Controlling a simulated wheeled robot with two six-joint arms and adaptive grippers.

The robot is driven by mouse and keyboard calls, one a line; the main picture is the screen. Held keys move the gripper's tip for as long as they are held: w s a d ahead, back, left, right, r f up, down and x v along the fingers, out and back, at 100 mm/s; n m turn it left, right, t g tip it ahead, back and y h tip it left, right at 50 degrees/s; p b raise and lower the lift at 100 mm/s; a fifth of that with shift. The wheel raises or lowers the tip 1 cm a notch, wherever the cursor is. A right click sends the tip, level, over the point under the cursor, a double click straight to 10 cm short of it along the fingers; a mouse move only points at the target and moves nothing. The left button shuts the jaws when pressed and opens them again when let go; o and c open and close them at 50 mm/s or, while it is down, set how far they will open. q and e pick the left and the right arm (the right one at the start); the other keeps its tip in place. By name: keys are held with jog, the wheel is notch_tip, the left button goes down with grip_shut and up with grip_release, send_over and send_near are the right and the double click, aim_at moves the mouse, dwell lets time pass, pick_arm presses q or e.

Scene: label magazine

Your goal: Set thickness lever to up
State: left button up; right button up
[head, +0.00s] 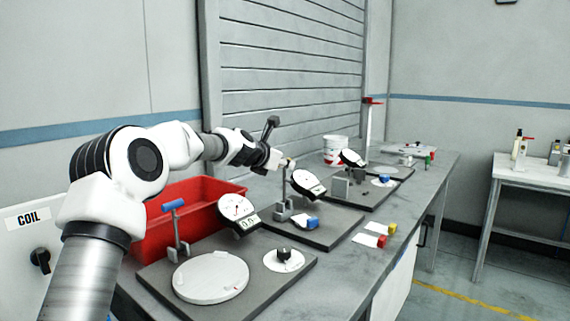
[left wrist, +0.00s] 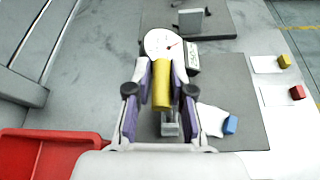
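My left gripper (head: 283,163) reaches in from the left to the top of the lever post (head: 284,187) at the second station. In the left wrist view its two purple-padded fingers (left wrist: 163,82) lie close against both sides of a yellow lever handle (left wrist: 162,88), shut on it. A round white dial gauge (head: 309,184) with a red needle stands beside the post; it also shows in the left wrist view (left wrist: 158,42). No label naming the lever is readable. In the head view the gripper hides most of the handle. My right gripper is not in view.
A nearer station has a blue-handled lever (head: 173,205), a dial (head: 236,213) and a black knob (head: 284,254). A red bin (head: 150,235) stands behind it. Small blue (head: 312,222), red (head: 382,241) and yellow (head: 392,228) blocks lie toward the bench's front. Another gauge (head: 352,158) stands farther back.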

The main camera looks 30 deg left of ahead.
pick_arm(q)
jog(key=shift+o, duration=0.7)
jog(key=shift+a, duration=0.2)
jog(key=shift+d, duration=0.1)
jog(key=shift+s+r, duration=0.15)
jog(key=shift+s, duration=0.05)
jog(key=v, duration=1.1)
jog(key=shift+s, duration=0.35)
jog(key=shift+r, duration=0.1)
